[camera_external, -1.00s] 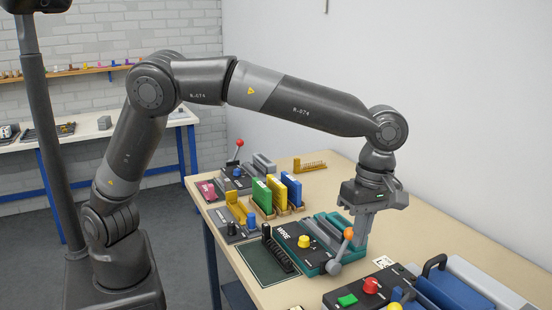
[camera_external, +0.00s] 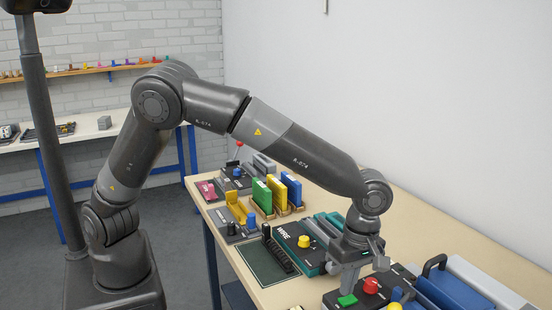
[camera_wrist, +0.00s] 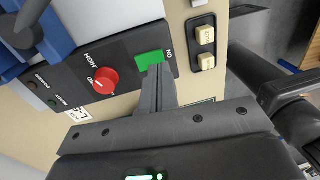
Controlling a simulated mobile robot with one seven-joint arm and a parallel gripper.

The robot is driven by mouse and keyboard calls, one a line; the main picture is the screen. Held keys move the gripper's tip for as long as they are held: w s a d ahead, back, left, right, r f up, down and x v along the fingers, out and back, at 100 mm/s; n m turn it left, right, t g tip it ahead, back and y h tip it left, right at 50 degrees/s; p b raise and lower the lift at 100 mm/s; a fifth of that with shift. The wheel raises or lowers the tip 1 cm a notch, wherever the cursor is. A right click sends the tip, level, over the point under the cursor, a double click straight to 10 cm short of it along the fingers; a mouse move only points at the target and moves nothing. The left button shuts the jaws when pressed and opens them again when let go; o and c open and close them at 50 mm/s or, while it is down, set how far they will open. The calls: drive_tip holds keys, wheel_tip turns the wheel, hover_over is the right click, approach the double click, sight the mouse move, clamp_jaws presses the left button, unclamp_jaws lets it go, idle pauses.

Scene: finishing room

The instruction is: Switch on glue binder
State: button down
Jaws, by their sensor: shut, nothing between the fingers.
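The glue binder has a black panel (camera_wrist: 130,47) with a green button (camera_wrist: 149,59) marked ON and a red knob (camera_wrist: 104,80) with lettering above it. In the external view the green button (camera_external: 347,300) and red knob (camera_external: 370,286) are at the lower right, beside the blue body (camera_external: 446,288). My gripper (camera_wrist: 158,70) is shut and empty, pointing down at the panel. Its tips overlap the edge of the green button in the wrist view. I cannot tell whether they touch it. The small lamps (camera_wrist: 31,86) on the panel look dark.
A teal WIRE machine (camera_external: 291,247) with a yellow knob stands just left of my gripper. Coloured binders (camera_external: 277,192) stand farther back on the table. Two pale buttons on a dark plate (camera_wrist: 203,45) lie right of the panel in the wrist view.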

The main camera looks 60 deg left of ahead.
sight(356, 299)
drive_tip(key=shift+s+f, duration=0.15)
drive_tip(key=shift+f, duration=0.85)
drive_tip(key=shift+s+f, duration=0.1)
drive_tip(key=shift+f, duration=0.15)
drive_tip(key=shift+w+r, duration=0.1)
drive_tip(key=shift+w, duration=0.65)
drive_tip(key=shift+w+r, duration=0.1)
drive_tip(key=shift+r, duration=0.1)
wheel_tip(356, 299, up, 14)
drive_tip(key=w, duration=0.1)
drive_tip(key=shift+w, duration=0.35)
